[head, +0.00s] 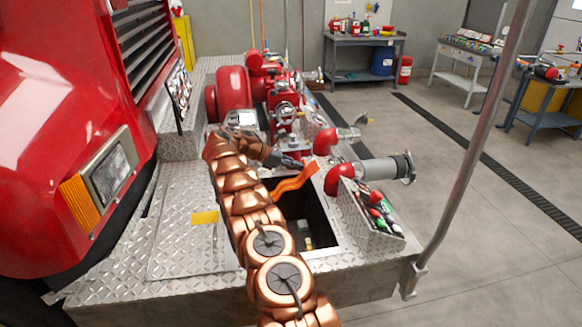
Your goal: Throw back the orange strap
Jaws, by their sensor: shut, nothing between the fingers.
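The orange strap (294,181) shows in the head view as a short, bent band at the upper edge of a dark open compartment (316,227) in the bumper deck. Its right end rises toward the red pipe elbow. My gripper (299,165) is at the end of my copper-coloured arm, just above and behind the strap in the picture. It looks shut, with nothing held. I cannot tell whether it touches the strap. My arm hides part of the deck and the compartment's left side.
The red pump (285,90) with valves stands behind my gripper. Red elbows with a silver pipe outlet (380,169) and a control panel (371,211) border the compartment's right. A metal pole (465,150) stands at right. The red truck front (60,110) is at left.

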